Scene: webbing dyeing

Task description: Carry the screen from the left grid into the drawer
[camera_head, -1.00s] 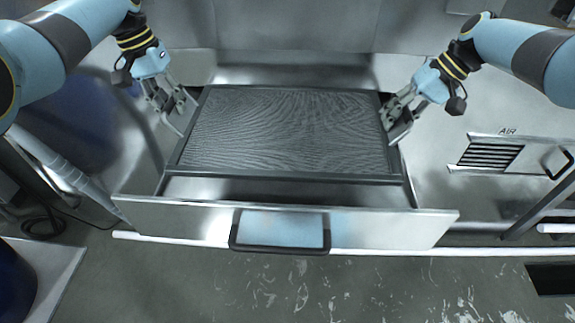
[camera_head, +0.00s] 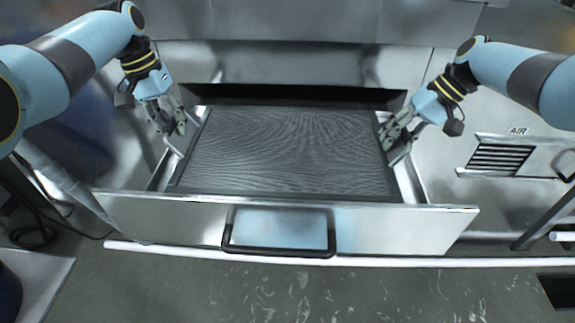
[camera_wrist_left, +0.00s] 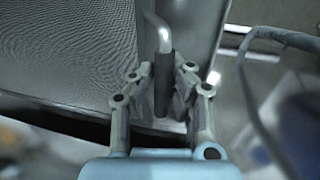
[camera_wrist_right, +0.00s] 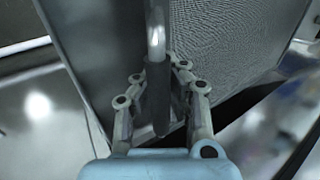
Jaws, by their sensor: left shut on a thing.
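The screen (camera_head: 290,150) is a dark framed mesh panel lying roughly level within the open drawer (camera_head: 180,222), behind its front wall. I cannot tell whether it rests on the drawer floor. My left gripper (camera_head: 178,132) is at the screen's left side, shut on its dark side handle (camera_wrist_left: 163,85), a grip on a bent metal bar. My right gripper (camera_head: 392,142) is at the right side, its fingers closed around the matching handle (camera_wrist_right: 156,95). The mesh also shows in the left wrist view (camera_wrist_left: 60,50) and right wrist view (camera_wrist_right: 230,35). The left grid is not visible.
The drawer's black pull handle (camera_head: 280,251) faces the front. A dark opening (camera_head: 300,95) lies behind the screen under the metal cabinet. A vented panel marked AIR (camera_head: 500,157) is at the right. A white rail (camera_head: 390,261) crosses below the drawer.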

